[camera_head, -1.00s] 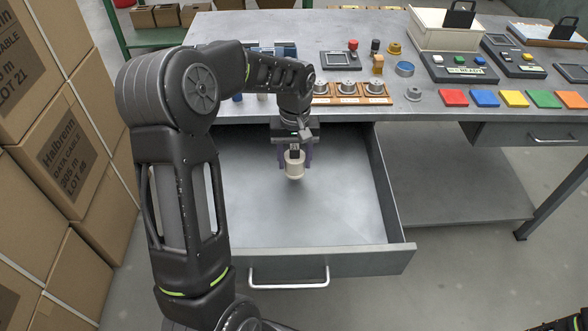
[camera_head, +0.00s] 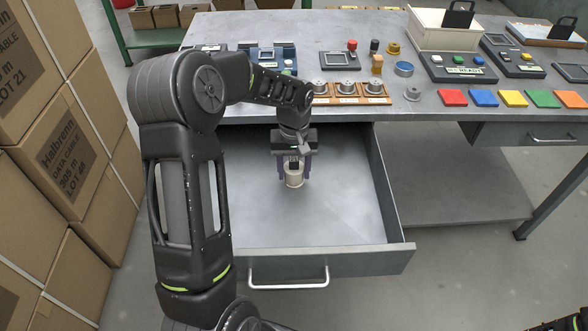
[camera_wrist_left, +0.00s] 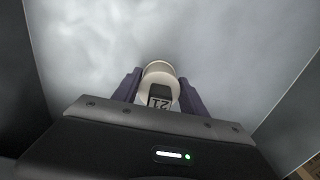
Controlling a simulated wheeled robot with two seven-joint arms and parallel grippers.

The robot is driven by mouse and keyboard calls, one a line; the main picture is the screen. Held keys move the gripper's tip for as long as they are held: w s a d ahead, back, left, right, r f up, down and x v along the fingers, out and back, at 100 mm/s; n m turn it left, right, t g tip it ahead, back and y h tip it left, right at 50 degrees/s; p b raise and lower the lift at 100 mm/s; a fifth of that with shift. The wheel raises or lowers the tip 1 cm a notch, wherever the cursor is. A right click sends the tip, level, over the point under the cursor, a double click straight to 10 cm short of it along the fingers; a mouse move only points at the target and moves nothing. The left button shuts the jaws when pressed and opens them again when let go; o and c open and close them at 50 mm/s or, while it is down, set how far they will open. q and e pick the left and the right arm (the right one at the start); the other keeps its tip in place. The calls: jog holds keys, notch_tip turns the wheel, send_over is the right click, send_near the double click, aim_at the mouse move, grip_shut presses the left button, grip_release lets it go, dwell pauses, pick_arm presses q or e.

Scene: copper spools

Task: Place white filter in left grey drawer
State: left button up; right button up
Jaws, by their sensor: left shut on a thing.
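The white filter (camera_head: 294,177) is a small off-white cylinder with a dark label. My left gripper (camera_head: 294,172) is shut on it, with purple fingers on both sides. It hangs inside the open left grey drawer (camera_head: 345,215), near the middle of the drawer's width. I cannot tell whether the filter touches the drawer floor. In the left wrist view, the filter (camera_wrist_left: 160,82) sits between the two fingers (camera_wrist_left: 158,92), its label reading "21" upside down. My right gripper is not in view; only a bit of dark arm shows at the lower right corner.
The drawer is otherwise empty, with walls close on both sides and a handle (camera_head: 289,284) in front. Above it, the grey table (camera_head: 440,108) holds a wooden tray of metal spools (camera_head: 347,91), coloured tiles (camera_head: 485,98) and control boxes. Stacked cartons (camera_head: 75,160) stand at the left.

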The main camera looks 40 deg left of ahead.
pick_arm(q)
jog(key=o, duration=1.4)
jog(key=shift+o, duration=0.2)
notch_tip(320, 180, up, 12)
jog(key=shift+r+p, duration=0.1)
jog(key=shift+p, duration=0.2)
